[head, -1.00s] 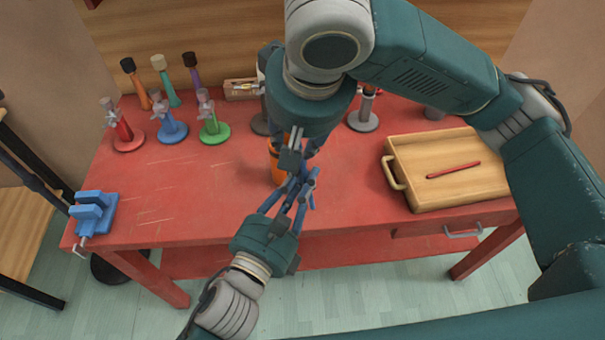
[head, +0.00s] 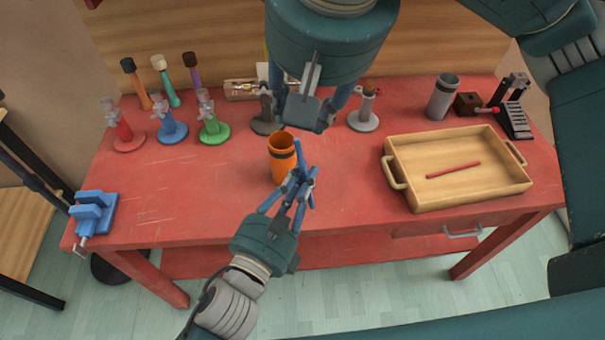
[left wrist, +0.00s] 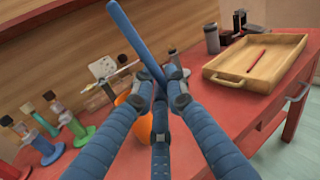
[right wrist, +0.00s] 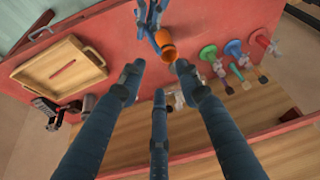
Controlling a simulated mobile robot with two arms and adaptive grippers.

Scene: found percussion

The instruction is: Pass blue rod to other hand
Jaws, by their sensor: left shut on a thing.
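The blue rod (left wrist: 135,35) is held in my left gripper (left wrist: 158,88) and sticks up past its fingertips in the left wrist view. In the head view the rod's upper end (head: 298,153) shows above my left gripper (head: 300,185), in front of the orange cup. My right gripper (head: 308,112) is higher up and apart from the rod. Its fingers are spread and empty in the right wrist view (right wrist: 158,72). That view shows the left gripper (right wrist: 152,22) near the top edge. The rod's lower part is hidden among the left fingers.
An orange cup (head: 282,162) stands on the red table (head: 345,190) behind the left gripper. A wooden tray (head: 460,199) with a red stick (head: 453,170) is at right. Coloured stands (head: 214,132) are at back left, a blue vise (head: 92,212) at front left.

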